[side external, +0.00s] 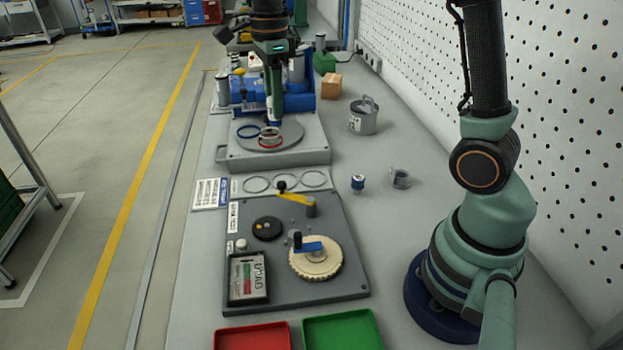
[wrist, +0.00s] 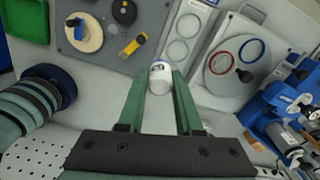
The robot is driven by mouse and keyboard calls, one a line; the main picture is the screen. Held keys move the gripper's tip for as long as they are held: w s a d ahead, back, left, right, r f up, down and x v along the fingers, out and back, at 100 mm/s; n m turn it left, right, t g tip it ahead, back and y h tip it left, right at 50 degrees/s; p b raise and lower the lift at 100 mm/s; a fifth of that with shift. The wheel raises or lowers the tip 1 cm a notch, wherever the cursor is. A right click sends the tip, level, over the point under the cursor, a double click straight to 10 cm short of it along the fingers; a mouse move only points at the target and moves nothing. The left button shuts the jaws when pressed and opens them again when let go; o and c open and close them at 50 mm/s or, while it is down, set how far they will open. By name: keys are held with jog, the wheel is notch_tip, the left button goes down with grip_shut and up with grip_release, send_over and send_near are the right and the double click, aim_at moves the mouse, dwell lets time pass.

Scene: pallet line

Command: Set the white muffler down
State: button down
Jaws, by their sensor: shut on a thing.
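The white muffler (wrist: 160,85), a short white cylinder with a blue band at its far end, sits between the two green fingers of my gripper (wrist: 160,76) in the wrist view. The fingers are shut on it. In the side view my gripper (side external: 273,118) points down, in line with the round grey disc (side external: 290,126) on its light grey block. The muffler is small and partly hidden by the fingers there. I cannot tell its exact height or whether it touches anything below.
A blue ring (side external: 248,131) and a red ring (side external: 270,142) lie on the disc. A blue-and-white fitting (side external: 358,183), a grey cup (side external: 400,179) and a lidded canister (side external: 363,119) stand to the right. A dark board (side external: 340,275) with knobs and red (side external: 252,338) and green (side external: 343,331) trays are nearer.

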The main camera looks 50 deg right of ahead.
jog(key=s+d+m, duration=0.3)
jog(key=d, duration=1)
jog(key=s+d+m, duration=0.3)
jog(key=d, duration=0.9)
jog(key=shift+m, duration=0.3)
jog(key=shift+d+f, duration=0.15)
jog(key=shift+f, duration=5)
jog(key=shift+d+f, duration=0.15)
jog(key=shift+f, duration=4.95)
jog(key=shift+f, duration=0.1)
jog(key=c, duration=0.6)
grip_release()
